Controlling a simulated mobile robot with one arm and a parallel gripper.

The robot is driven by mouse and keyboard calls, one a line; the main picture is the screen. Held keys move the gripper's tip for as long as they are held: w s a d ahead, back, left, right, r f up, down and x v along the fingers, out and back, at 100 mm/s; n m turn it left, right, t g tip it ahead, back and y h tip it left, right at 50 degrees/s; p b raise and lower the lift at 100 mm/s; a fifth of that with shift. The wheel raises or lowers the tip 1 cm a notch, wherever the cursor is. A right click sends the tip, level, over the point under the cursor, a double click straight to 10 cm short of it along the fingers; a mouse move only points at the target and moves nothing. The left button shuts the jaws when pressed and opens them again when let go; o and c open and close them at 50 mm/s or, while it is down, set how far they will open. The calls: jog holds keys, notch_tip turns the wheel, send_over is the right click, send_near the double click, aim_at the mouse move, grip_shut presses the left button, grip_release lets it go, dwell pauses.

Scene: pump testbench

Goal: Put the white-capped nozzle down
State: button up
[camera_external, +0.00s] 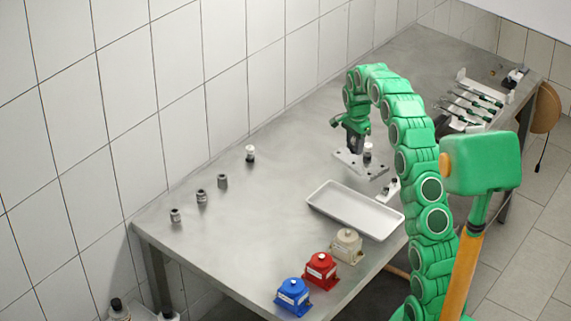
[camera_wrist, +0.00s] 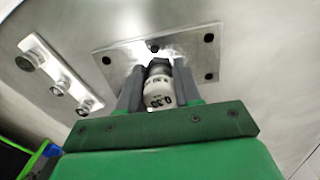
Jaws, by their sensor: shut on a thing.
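In the wrist view, my gripper (camera_wrist: 158,80) is shut on the white-capped nozzle (camera_wrist: 158,94), whose white body carries dark print and has a dark end pointing away from me. Beyond the fingertips is a flat metal plate (camera_wrist: 207,52) with holes near its corners. In the external view, my gripper (camera_external: 355,149) is over this plate (camera_external: 349,160), towards the far part of the bench. Contact between nozzle and plate is hidden.
A small rack (camera_wrist: 60,72) lies left of the plate. The white tray (camera_external: 335,211) lies nearer, with blue (camera_external: 293,296), red (camera_external: 320,270) and beige (camera_external: 346,246) pumps. Another white-capped nozzle (camera_external: 250,153) and several grey fittings (camera_external: 222,181) stand along the wall side.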

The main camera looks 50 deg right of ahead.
jog(key=shift+w+d+f, duration=0.1)
jog(key=shift+w+f, duration=0.05)
jog(key=shift+f, duration=1.7)
jog(key=shift+f, duration=0.1)
jog(key=o, duration=1)
jog(key=shift+o, duration=0.2)
